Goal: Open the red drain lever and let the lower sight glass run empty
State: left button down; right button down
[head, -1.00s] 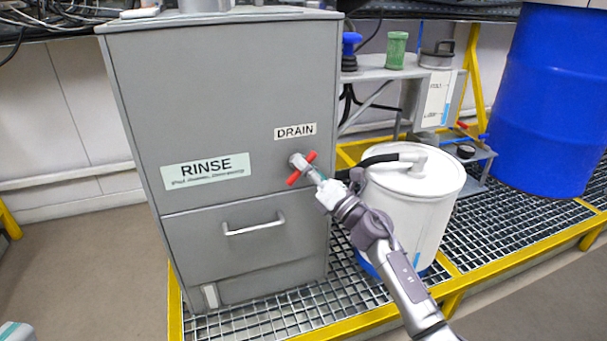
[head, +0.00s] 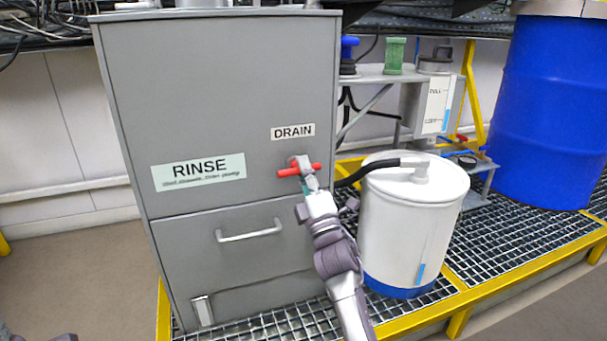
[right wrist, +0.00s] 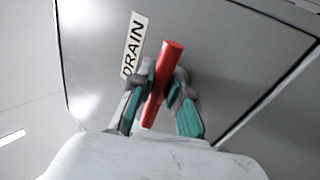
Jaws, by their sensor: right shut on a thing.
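The red drain lever (head: 299,170) sits on the grey RINSE cabinet (head: 220,110), under the DRAIN label (head: 293,132). Its red bar lies nearly level in the head view. My right gripper (head: 307,182) is shut on it from below. In the right wrist view the red lever (right wrist: 164,75) passes between the teal-lined fingers of the right gripper (right wrist: 165,88). A pale upright strip (head: 203,311) is low on the cabinet; I cannot tell whether it is the lower sight glass. Dark parts, seemingly of my left gripper (head: 62,338), barely show at the bottom left.
A white drum (head: 405,225) with a black hose (head: 365,170) and a small blue strip stands right of my right arm on the grating (head: 500,230). A blue barrel (head: 545,110) stands farther right. A drawer handle (head: 249,232) juts out below the lever.

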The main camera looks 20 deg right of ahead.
jog(key=shift+f+m+h, duration=0.15)
jog(key=shift+m+h, duration=0.55)
jog(key=c, duration=1.1)
grip_release()
jog(key=shift+c, duration=0.2)
jog(key=v, duration=1.2)
